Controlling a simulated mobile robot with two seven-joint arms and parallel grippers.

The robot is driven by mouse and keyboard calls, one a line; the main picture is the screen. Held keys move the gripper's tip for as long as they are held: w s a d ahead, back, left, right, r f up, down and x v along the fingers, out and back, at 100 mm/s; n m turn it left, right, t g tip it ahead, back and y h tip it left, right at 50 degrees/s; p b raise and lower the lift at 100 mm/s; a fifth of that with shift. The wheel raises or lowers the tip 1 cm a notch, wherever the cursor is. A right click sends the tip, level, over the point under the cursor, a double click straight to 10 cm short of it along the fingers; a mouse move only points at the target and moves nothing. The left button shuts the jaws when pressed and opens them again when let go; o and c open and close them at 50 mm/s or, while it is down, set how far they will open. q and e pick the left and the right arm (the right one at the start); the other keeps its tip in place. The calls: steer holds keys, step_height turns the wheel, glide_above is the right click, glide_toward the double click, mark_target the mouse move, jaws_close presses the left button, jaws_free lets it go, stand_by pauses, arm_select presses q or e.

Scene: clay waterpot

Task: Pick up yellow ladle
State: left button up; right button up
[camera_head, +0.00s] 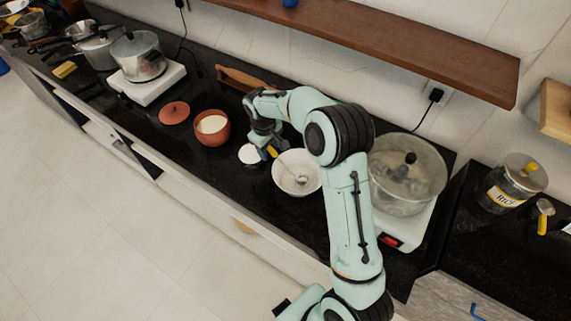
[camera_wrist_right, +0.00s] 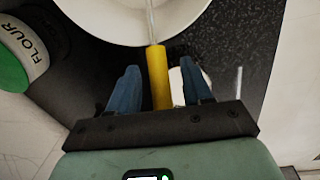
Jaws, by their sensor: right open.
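The yellow ladle's handle (camera_head: 272,151) rests over the near-left rim of a white bowl (camera_head: 310,181), and its metal end lies inside the bowl. In the right wrist view the yellow handle (camera_wrist_right: 158,78) runs between the two blue fingers of my right gripper (camera_wrist_right: 157,72). The fingers are apart, with a gap showing on each side of the handle. In the head view my right gripper (camera_head: 266,153) is low over the counter at the bowl's left side, partly hidden by its own wrist. My left gripper is not in view.
A large glass-lidded pot (camera_head: 408,174) stands right of my arm. A wooden shelf (camera_head: 400,46) hangs behind.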

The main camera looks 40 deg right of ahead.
jaws_close()
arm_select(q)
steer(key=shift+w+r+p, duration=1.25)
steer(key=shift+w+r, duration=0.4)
arm_select(e)
step_height(320, 180, up, 20)
